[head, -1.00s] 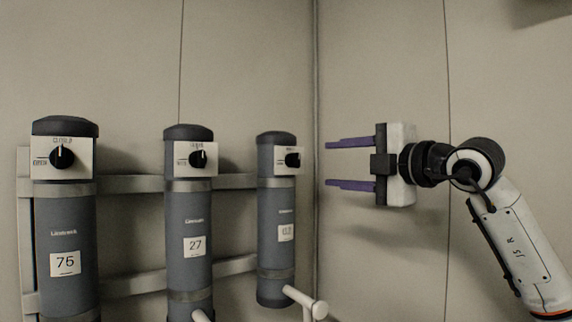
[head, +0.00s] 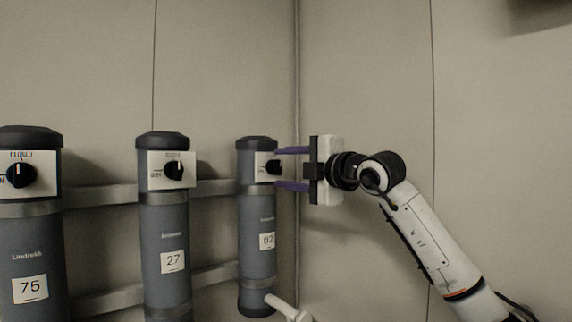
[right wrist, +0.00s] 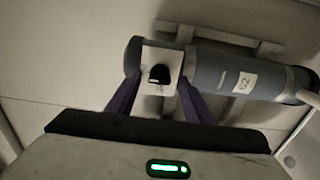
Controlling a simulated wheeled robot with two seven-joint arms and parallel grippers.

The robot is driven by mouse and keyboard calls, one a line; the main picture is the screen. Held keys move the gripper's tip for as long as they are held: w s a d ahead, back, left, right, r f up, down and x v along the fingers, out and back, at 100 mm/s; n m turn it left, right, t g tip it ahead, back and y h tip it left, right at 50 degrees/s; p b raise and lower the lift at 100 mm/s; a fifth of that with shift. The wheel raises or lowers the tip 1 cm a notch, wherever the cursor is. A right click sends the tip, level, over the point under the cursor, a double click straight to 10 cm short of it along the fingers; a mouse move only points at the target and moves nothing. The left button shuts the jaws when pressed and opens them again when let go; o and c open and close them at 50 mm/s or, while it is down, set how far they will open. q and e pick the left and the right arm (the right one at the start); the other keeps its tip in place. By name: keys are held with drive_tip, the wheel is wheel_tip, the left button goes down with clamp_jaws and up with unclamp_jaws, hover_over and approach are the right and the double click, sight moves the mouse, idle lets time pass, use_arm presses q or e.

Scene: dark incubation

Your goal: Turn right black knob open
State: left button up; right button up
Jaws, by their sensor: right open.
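The right black knob (head: 273,167) sits on a white plate at the top of the rightmost grey cylinder (head: 257,215), labelled 62. In the right wrist view the knob (right wrist: 158,75) shows between and beyond the two purple fingers. My right gripper (head: 282,168) is open, with one finger above the knob's height and one below it, its tips close to the plate. I cannot tell whether the fingers touch anything. The knob's pointer is too small to read. My left gripper is not in view.
A middle cylinder (head: 165,240) labelled 27 and a left cylinder (head: 32,255) labelled 75 carry similar black knobs. Metal rails (head: 105,193) run behind them. A pale handle (head: 287,307) sticks out below the right cylinder. The wall right of the corner is bare.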

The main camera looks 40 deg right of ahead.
drive_tip(key=shift+c, duration=0.6)
drive_tip(key=c, duration=0.9)
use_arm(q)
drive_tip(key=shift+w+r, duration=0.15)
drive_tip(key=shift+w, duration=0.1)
